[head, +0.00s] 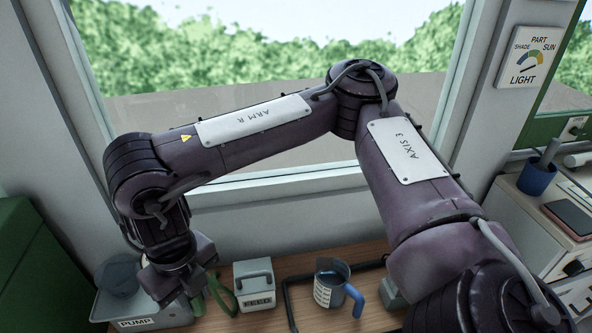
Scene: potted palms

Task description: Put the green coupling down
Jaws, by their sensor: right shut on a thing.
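My right gripper (180,297) hangs at the lower left of the head view, its jaws pointing down over the table beside the grey pump tray. It is shut on the green coupling (198,304), of which only a small green part shows at the right of the jaws. The rest is hidden by the gripper. I cannot tell whether the coupling touches the table. My left gripper is not in view.
A grey tray marked PUMP (145,322) stands left of the gripper.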

